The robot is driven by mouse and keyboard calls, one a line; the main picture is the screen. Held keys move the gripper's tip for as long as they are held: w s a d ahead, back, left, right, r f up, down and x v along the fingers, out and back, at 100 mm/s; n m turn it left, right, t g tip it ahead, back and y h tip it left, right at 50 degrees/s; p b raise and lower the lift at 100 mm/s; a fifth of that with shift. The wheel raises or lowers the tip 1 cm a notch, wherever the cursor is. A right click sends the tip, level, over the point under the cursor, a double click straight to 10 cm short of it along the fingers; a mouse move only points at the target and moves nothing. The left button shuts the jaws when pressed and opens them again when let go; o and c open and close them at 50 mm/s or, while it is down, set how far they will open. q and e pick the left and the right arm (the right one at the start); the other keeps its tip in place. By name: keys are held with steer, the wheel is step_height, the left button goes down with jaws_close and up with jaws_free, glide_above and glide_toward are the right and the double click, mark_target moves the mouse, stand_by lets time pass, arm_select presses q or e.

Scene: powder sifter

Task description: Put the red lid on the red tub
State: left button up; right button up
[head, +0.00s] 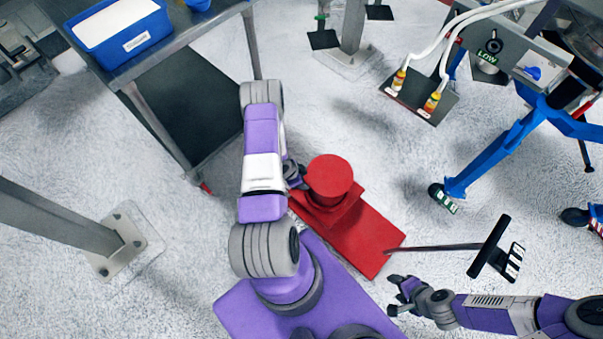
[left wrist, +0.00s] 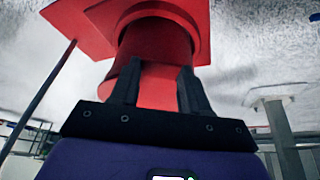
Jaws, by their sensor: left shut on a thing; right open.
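The red lid (head: 330,172) shows from above as a red disc in the head view, over the red tub (left wrist: 157,45). My left gripper (head: 301,178) reaches it from the left side. In the left wrist view, which looks upside down, the dark fingers of my left gripper (left wrist: 157,77) are shut on a red piece that looks like the lid, next to the round tub wall. I cannot tell whether the lid is seated or just above the rim. The tub's top edge is hidden. My right gripper (head: 394,294) is open and empty at lower right.
A dark table with a blue bin (head: 115,30) stands at upper left. A blue-legged stand (head: 500,155) is at right. The floor between is mostly clear.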

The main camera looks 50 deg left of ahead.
arm_select(q)
steer(key=shift+f+b, duration=0.3)
steer(key=shift+f, duration=0.1)
stand_by(0.5)
steer(key=o, duration=1.1)
steer(key=p+v, duration=0.3)
steer(key=v, duration=0.4)
steer(key=shift+s+r, duration=0.1)
steer(key=shift+r, duration=0.15)
